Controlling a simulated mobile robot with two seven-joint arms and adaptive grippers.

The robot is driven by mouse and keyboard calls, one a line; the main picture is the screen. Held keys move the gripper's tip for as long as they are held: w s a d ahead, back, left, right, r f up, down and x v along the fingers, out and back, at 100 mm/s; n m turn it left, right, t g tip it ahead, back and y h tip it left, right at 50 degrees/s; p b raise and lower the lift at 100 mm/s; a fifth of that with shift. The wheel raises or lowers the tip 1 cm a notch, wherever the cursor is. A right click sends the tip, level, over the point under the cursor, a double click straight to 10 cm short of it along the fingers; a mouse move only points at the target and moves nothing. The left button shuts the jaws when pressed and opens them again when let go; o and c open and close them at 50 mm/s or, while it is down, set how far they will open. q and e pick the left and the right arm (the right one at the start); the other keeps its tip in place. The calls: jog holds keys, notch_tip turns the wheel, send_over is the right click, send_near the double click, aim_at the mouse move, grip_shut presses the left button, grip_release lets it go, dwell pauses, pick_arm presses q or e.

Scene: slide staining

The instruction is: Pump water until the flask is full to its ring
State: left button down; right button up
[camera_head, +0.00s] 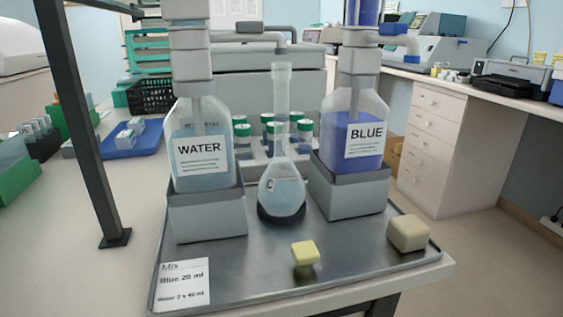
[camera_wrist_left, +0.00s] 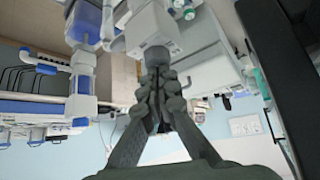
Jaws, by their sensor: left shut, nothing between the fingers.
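The water bottle (camera_head: 203,165), with a grey pump (camera_head: 191,65), stands in a grey holder on the left of the tray. Its spout (camera_head: 265,28) reaches right, ending above the flask's mouth. The glass flask (camera_head: 282,192) stands upright between the bottles on a dark round base, with pale bluish liquid in its round body. I cannot make out the ring on its neck. The blue bottle (camera_head: 352,135) stands right; its spout (camera_head: 400,42) points right, away from the flask. In the left wrist view my left gripper (camera_wrist_left: 159,78) is shut and empty at a grey pump knob (camera_wrist_left: 157,56); contact is unclear.
The metal tray (camera_head: 250,262) holds a mix card (camera_head: 182,284), a yellow block (camera_head: 305,253) and a beige block (camera_head: 408,234). Several green-capped vials (camera_head: 241,130) stand behind the flask. A dark upright post (camera_head: 80,120) rises at the left.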

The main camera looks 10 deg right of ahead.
pick_arm(q)
jog(key=shift+f, duration=0.2)
notch_tip(320, 180, up, 4)
jog(key=p, duration=0.3)
jog(key=shift+f, duration=0.25)
jog(key=shift+r, duration=1.2)
jog(key=shift+f, duration=0.1)
jog(key=shift+f+b, duration=1.7)
jog(key=shift+f, duration=1.05)
